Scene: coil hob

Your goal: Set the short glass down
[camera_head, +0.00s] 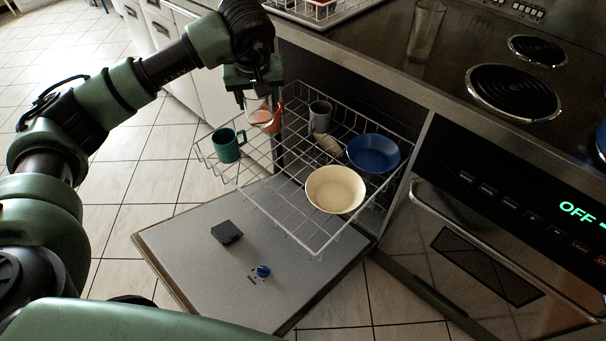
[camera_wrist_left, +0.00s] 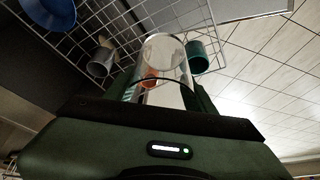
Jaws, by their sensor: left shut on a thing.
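The short glass (camera_head: 260,117) is clear and hangs in my left gripper (camera_head: 258,98), which is shut on it. The glass is over the left back part of the pulled-out dishwasher rack (camera_head: 279,213), close to the teal mug and the orange mug. In the left wrist view the glass (camera_wrist_left: 163,50) sits between my fingers (camera_wrist_left: 163,88), with the rack wires (camera_wrist_left: 118,22) beyond it. I cannot tell whether its base touches the rack. My right gripper is in neither view.
The rack holds a teal mug (camera_head: 228,146), an orange mug (camera_head: 274,119), a grey mug (camera_head: 320,117), a blue bowl (camera_head: 373,153) and a cream bowl (camera_head: 335,189). The open dishwasher door (camera_head: 190,265) lies below. A tall glass (camera_head: 426,32) stands on the counter by the hob.

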